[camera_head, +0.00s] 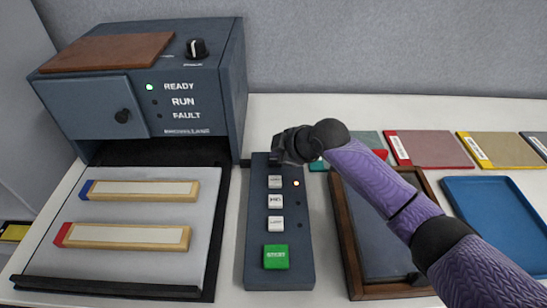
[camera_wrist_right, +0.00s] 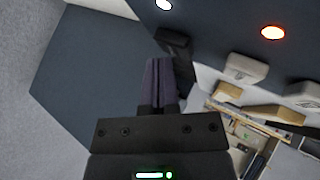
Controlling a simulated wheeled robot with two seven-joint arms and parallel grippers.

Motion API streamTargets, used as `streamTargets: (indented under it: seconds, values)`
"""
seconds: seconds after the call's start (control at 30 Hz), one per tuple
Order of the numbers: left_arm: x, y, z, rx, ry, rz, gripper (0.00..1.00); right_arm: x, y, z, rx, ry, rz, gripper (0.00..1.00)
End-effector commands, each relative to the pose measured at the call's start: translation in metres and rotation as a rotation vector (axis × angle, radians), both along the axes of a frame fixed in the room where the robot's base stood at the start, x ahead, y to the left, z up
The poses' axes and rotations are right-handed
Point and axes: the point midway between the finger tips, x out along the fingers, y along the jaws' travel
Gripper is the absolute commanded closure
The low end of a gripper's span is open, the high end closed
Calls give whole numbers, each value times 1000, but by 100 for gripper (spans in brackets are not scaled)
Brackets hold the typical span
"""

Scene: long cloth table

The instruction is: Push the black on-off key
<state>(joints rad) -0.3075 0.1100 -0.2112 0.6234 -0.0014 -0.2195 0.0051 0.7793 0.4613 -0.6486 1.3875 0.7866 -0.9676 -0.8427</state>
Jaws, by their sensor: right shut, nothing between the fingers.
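The grey control panel (camera_head: 257,225) lies on the table with a column of keys. The black on-off key (camera_wrist_right: 172,40) is at its far end in the right wrist view; in the head view my gripper covers that end, so I cannot make the key out. My right gripper (camera_head: 277,156) is shut and empty over the far end of the panel. In the wrist view its closed fingers (camera_wrist_right: 162,68) are right at the black key; whether they touch it I cannot tell. My left gripper is not in view.
Several white keys (camera_head: 275,201), a green key (camera_head: 276,257) and a lit orange lamp (camera_head: 296,183) are on the panel. A grey machine (camera_head: 200,85) stands left, its tray holding two framed strips. A wooden-framed tray (camera_head: 352,255) and a blue tray (camera_head: 495,210) are right.

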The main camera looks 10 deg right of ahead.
Motion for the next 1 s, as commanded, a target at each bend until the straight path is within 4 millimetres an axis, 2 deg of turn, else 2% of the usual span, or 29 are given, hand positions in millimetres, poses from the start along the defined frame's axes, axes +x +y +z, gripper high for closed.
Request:
streamTargets:
  seconds: [0.8,1.0]
  values:
    - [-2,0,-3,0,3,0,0,0,0,-8,-1,0,1,100]
    - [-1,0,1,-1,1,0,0,0,0,-3,-1,0,1,100]
